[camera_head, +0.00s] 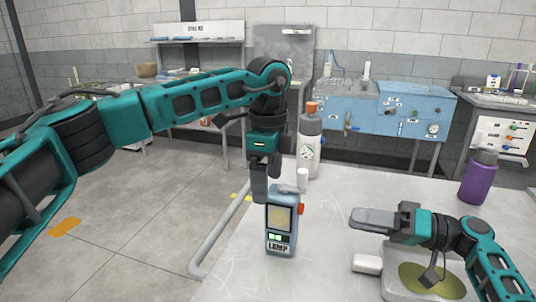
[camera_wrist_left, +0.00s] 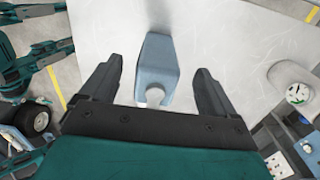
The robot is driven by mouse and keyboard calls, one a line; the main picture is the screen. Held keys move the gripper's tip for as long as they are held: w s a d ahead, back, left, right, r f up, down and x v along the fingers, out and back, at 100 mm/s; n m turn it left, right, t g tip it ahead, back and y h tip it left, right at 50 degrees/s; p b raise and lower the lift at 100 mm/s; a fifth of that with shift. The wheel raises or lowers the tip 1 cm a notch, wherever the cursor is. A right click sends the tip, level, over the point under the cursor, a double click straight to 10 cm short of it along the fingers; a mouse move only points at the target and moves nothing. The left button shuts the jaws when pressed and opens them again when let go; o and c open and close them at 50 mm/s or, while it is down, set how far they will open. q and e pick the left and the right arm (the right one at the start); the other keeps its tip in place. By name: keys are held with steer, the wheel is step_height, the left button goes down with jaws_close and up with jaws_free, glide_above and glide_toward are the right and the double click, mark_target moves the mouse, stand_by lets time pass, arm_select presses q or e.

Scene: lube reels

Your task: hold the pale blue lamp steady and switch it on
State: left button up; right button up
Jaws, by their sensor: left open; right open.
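My left gripper (camera_head: 267,186) points down just above and behind the lamp's top. In the left wrist view the lamp (camera_wrist_left: 157,65) lies between the two spread fingers, with a visible gap on each side. My left gripper (camera_wrist_left: 157,80) is open and empty. My right gripper (camera_head: 375,218) is to the lamp's right, low over the table, pointing left; its fingers overlap in this view and hold nothing visible.
A grey bottle with an orange cap (camera_head: 309,150) stands behind the lamp. A purple bottle (camera_head: 478,180) stands at the right. A white tray with an olive round patch (camera_head: 425,280) lies under my right arm. The table (camera_head: 340,195) is bare between lamp and right gripper.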

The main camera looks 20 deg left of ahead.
mark_target(282, 220)
arm_select(q)
step_height(282, 220, down, 6)
stand_by(0.4)
steer(key=c, duration=1.3)
steer(key=shift+c, duration=0.3)
arm_select(e)
jaws_close()
stand_by(0.8)
